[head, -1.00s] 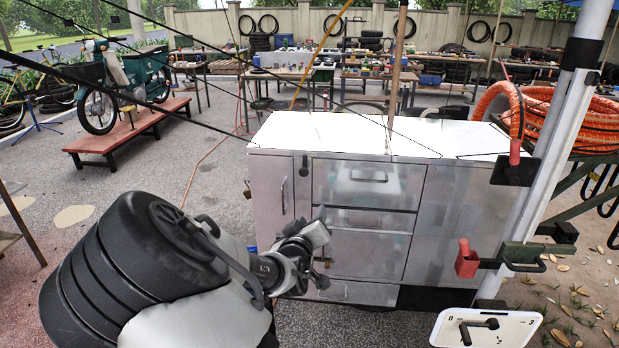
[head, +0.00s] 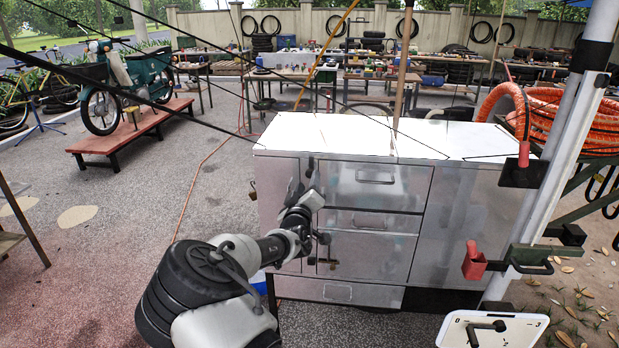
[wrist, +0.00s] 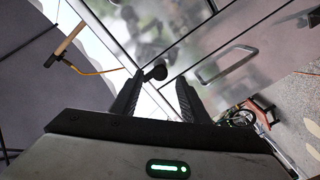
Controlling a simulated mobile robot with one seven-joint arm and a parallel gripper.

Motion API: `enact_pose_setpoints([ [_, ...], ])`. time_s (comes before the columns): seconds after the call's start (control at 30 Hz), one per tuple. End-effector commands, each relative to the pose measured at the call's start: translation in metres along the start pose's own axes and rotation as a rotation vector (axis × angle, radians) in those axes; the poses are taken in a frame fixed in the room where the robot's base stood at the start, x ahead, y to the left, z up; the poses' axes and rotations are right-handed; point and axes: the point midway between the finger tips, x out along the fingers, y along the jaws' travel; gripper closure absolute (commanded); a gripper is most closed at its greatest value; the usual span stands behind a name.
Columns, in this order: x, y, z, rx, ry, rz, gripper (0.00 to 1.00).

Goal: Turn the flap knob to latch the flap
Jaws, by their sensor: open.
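The flap knob appears to be the small dark knob (head: 311,166) near the top of the metal cart's front, between the narrow left door and the drawers. My gripper (head: 312,198) is in front of the cart, a little below the knob in the head picture. In the wrist view my gripper (wrist: 157,84) is open, with nothing between its fingers. I cannot tell whether a finger touches the knob. The fingertips are unclear in the head view.
The cart's white top (head: 360,135) is largely bare. A red box (head: 472,262) and a white panel with a black lever (head: 487,326) are at the right. Open ground lies left.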

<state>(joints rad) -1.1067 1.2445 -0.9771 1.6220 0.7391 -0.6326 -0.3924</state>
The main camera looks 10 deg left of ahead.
Motion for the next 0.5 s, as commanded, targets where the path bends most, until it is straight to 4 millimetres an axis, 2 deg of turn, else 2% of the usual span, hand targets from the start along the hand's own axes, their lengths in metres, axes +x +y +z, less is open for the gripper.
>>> enact_pose_setpoints([
  [0.03, 0.010, 0.001, 0.001, -0.001, 0.000, 0.001, 0.59],
  [0.2, 0.031, 0.000, 0.000, -0.001, 0.000, 0.000, 0.59],
  [0.5, 0.040, 0.000, 0.000, 0.000, -0.001, -0.001, 0.59],
])
